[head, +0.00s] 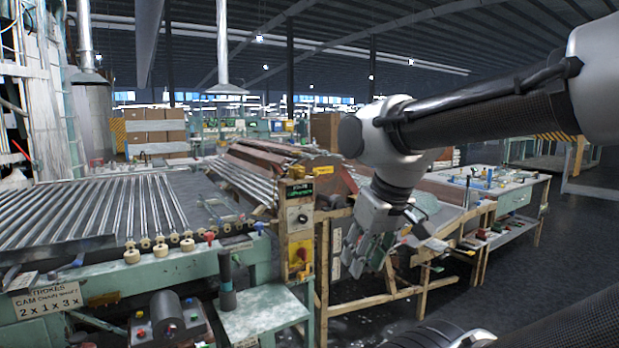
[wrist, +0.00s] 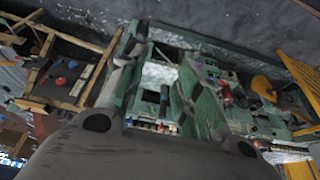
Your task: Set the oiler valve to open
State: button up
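My gripper (head: 364,256) hangs below the wrist joint near the middle of the head view, pointing down, to the right of the yellow control post. In the wrist view its two fingers (wrist: 160,62) stand apart with a gap between them, and nothing is held. I cannot single out the oiler valve for sure, nor its setting. A small red-topped fitting (head: 209,238) and a blue-topped one (head: 260,227) sit on the green machine's front rail. The yellow control post (head: 300,232) carries a dial and a red knob (head: 301,254).
A roller bed (head: 95,210) fills the left. A green stand (head: 262,310) with a dark cylinder (head: 227,280) is at front. Wooden frames (head: 385,292) stand close under my gripper. A workbench (head: 500,190) is at right. Dark floor (head: 520,255) at right is clear.

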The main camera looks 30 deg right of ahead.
aim_at(300, 173)
jog(key=i+l, duration=0.75)
